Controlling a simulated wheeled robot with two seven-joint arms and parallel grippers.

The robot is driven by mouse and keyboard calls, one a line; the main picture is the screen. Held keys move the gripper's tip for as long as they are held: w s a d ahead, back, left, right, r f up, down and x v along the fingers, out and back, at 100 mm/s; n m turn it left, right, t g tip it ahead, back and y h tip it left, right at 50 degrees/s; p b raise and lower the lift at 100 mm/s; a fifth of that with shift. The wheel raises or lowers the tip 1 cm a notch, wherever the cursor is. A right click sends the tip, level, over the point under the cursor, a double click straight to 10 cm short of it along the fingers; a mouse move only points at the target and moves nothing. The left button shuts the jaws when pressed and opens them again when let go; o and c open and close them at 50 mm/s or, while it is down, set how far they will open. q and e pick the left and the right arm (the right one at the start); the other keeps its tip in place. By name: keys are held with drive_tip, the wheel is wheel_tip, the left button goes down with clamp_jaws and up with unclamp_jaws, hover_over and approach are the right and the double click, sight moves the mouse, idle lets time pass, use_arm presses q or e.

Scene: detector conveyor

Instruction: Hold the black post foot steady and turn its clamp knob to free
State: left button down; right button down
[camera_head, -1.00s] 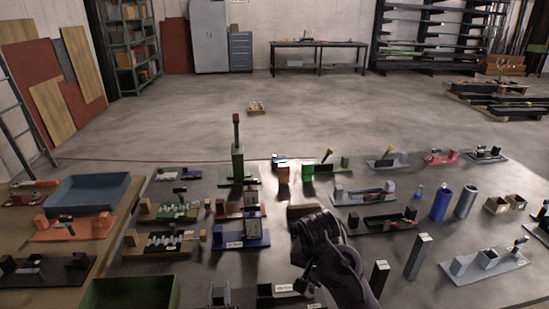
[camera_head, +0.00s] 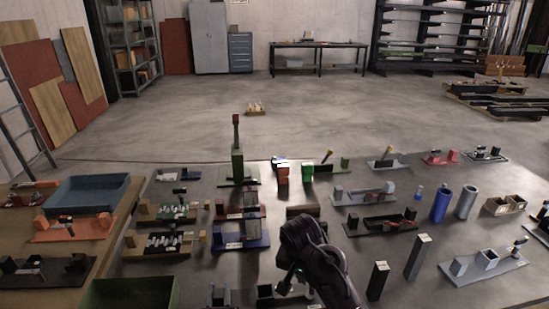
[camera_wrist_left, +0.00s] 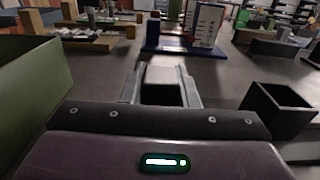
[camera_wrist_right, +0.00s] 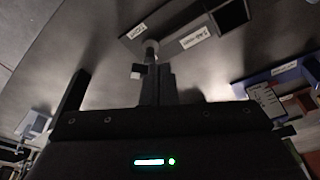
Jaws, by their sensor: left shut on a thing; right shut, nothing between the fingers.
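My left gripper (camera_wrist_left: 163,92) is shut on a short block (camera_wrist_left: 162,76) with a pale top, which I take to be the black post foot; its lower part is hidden. In the head view that gripper's tips (camera_head: 219,296) show only at the bottom edge, right of the green bin. My right gripper (camera_wrist_right: 156,86) is shut and empty. Its tips are close to a pale round knob-like part (camera_wrist_right: 151,46); I cannot tell whether they touch. A small light cube (camera_wrist_right: 137,71) shows beside the fingers.
A green bin (camera_wrist_left: 35,75) stands left of my left gripper and an open black box (camera_wrist_left: 278,105) right of it. A blue stand (camera_head: 241,240) with an upright panel is beyond. Black posts (camera_head: 378,280) stand right of my right arm. Labels (camera_wrist_right: 195,38) lie near the box.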

drive_tip(key=shift+s+x, duration=0.2)
drive_tip(key=shift+x, duration=0.65)
drive_tip(key=shift+s+x, duration=0.2)
drive_tip(key=shift+x, duration=0.65)
drive_tip(key=shift+w+d, duration=0.3)
drive_tip(key=shift+w, duration=0.1)
drive_tip(key=shift+s+d, duration=0.1)
drive_tip(key=shift+s+d, duration=0.25)
drive_tip(key=shift+d, duration=0.15)
drive_tip(key=shift+s+d, duration=0.1)
drive_tip(key=shift+d, duration=0.15)
drive_tip(key=shift+d, duration=0.4)
drive_tip(key=shift+s, duration=0.15)
idle(0.4)
